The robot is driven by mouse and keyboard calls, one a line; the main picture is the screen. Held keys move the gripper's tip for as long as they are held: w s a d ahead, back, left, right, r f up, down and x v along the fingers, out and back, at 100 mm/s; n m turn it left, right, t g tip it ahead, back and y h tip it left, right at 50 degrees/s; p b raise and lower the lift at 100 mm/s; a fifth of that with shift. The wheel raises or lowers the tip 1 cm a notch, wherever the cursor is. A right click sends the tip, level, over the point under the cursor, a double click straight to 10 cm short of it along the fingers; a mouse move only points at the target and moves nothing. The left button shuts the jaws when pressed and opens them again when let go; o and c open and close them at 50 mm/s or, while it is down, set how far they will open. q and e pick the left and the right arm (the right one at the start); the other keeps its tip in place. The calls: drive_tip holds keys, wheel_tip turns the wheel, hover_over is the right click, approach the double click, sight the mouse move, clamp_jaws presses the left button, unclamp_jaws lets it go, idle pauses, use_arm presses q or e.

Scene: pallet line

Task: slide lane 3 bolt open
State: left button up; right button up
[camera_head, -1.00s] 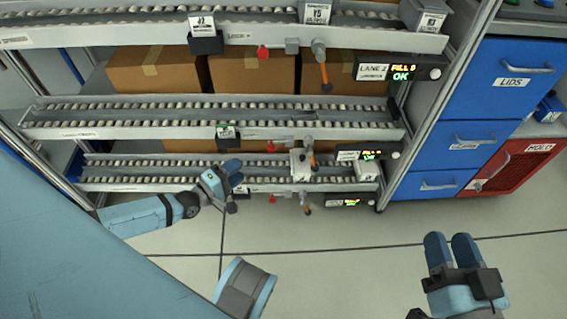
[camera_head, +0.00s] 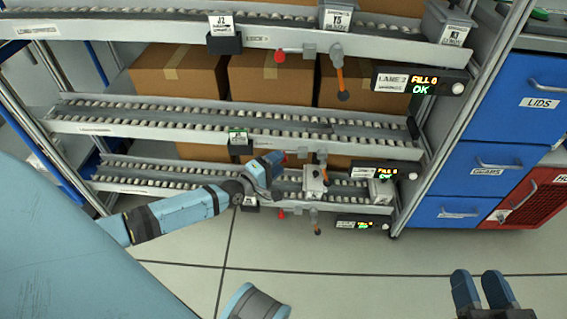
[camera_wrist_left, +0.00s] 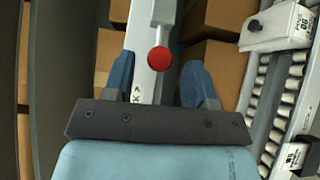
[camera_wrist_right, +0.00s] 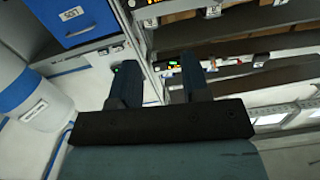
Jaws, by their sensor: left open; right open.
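The lane 3 bolt's red round knob (camera_wrist_left: 159,57) shows in the left wrist view, on a light bracket at the rail. My left gripper (camera_wrist_left: 160,80) is open, with one blue finger on each side of the knob in the picture; I cannot tell whether they touch it. In the head view my left gripper (camera_head: 268,166) is at the middle rail and largely hides this knob. The lane 3 display (camera_head: 375,173) hangs under that rail's right end. My right gripper (camera_head: 482,290) is open and empty over the floor at lower right; its fingers (camera_wrist_right: 160,82) also show in the right wrist view.
An orange-ended lever (camera_head: 322,168) hangs right of my left gripper. Other red knobs are on the upper rail (camera_head: 279,56) and bottom rail (camera_head: 282,214). A white bin (camera_head: 314,182) stands on the bottom lane. Blue drawers (camera_head: 490,165) stand right; the floor in front is clear.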

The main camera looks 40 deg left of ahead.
use_arm(q)
drive_tip(key=shift+b+x, duration=0.3)
drive_tip(key=shift+x, duration=1.15)
use_arm(e)
drive_tip(key=shift+w+d+n, duration=0.2)
drive_tip(key=shift+w+n, duration=0.05)
drive_tip(key=shift+n, duration=0.15)
use_arm(q)
drive_tip(key=shift+c, duration=0.4)
clamp_jaws()
drive_tip(key=shift+s+a, duration=0.25)
drive_tip(key=shift+a, duration=0.2)
drive_tip(key=shift+o, duration=0.4)
unclamp_jaws()
drive_tip(key=shift+s+a, duration=0.1)
drive_tip(key=shift+s, duration=0.05)
use_arm(e)
drive_tip(key=shift+s+a, duration=0.2)
drive_tip(key=shift+a, duration=0.15)
drive_tip(key=shift+r, duration=0.1)
